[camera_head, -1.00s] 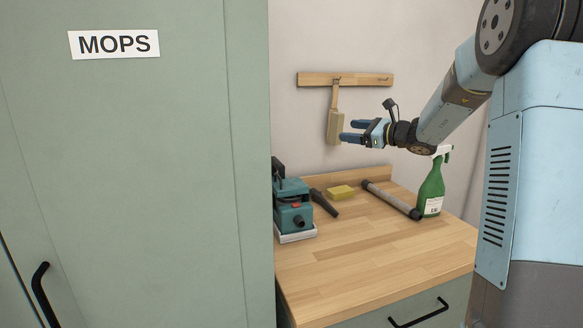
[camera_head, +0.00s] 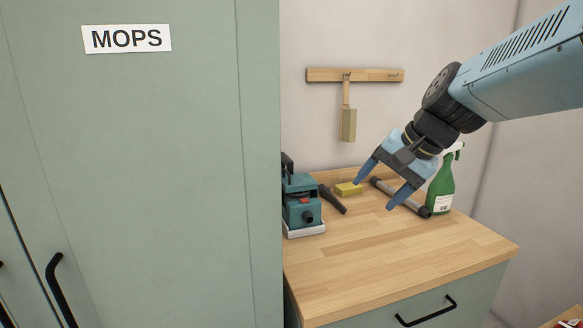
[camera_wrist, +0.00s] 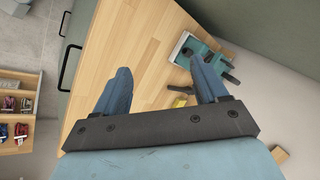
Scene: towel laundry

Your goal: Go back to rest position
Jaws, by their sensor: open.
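My gripper (camera_head: 380,190) is open and empty, its two blue fingers spread and pointing down and left above the wooden counter (camera_head: 350,265).
A teal machine (camera_head: 302,212) with a black nozzle, a yellow sponge (camera_head: 348,189), a grey tube (camera_head: 382,187) and a green spray bottle (camera_head: 440,190) stand or lie along the counter's back. A tall green cabinet (camera_head: 130,170) labelled MOPS stands left. The counter's front is clear.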

